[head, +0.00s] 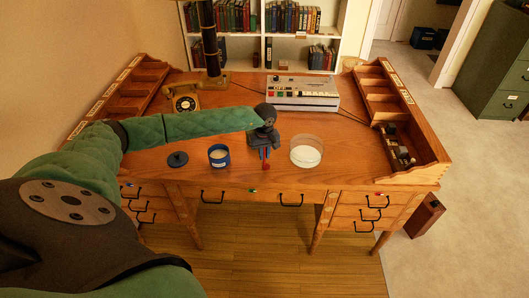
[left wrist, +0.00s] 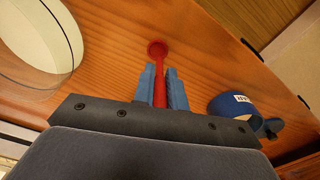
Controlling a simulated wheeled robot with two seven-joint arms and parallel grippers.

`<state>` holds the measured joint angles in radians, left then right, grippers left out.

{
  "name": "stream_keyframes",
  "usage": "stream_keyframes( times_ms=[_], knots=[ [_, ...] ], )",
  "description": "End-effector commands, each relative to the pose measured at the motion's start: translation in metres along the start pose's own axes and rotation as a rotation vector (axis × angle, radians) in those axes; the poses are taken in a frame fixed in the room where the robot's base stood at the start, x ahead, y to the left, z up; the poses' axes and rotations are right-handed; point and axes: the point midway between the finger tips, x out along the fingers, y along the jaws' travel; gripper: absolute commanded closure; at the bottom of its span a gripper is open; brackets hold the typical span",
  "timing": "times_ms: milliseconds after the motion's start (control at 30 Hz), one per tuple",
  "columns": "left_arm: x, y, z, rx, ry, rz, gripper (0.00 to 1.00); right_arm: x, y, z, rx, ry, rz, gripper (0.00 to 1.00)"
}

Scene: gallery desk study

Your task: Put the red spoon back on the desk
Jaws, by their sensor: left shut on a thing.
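The red spoon (left wrist: 158,52) is held between the blue fingers of my left gripper (left wrist: 162,88). Its handle lies between the fingers and its round bowl end sticks out beyond them. In the head view my left gripper (head: 265,154) points down over the front part of the wooden desk (head: 215,185), and the red spoon (head: 265,167) shows just below the fingertips, near the desk's front edge. I cannot tell whether the spoon touches the desk. My right gripper is not in view.
A glass dish with white contents (head: 307,152) stands right of the gripper. A blue labelled cup (head: 219,156) and a dark round lid (head: 178,159) are to the left. A telephone (head: 184,98) and a grey machine (head: 303,92) stand behind. Compartment racks line both sides.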

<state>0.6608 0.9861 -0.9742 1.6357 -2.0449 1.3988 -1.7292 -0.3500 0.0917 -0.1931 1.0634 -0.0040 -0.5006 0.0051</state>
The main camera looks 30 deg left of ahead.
Motion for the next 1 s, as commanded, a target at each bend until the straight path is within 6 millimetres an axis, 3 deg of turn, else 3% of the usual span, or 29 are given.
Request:
stream_keyframes(
  times_ms=[400,433,533,1000],
  knots=[
    [0.0026,0.0002,0.0000,0.000,0.000,0.000,1.00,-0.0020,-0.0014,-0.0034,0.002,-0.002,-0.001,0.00],
    [0.0025,0.0001,-0.0001,0.000,0.000,0.000,0.85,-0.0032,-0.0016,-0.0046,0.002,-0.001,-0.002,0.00],
    [0.0021,0.0001,0.0000,0.000,0.000,0.000,0.65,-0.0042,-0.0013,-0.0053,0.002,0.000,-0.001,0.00],
    [-0.0003,0.0001,0.0001,0.000,0.000,0.000,0.65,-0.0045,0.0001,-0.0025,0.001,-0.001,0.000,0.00]
  ],
)
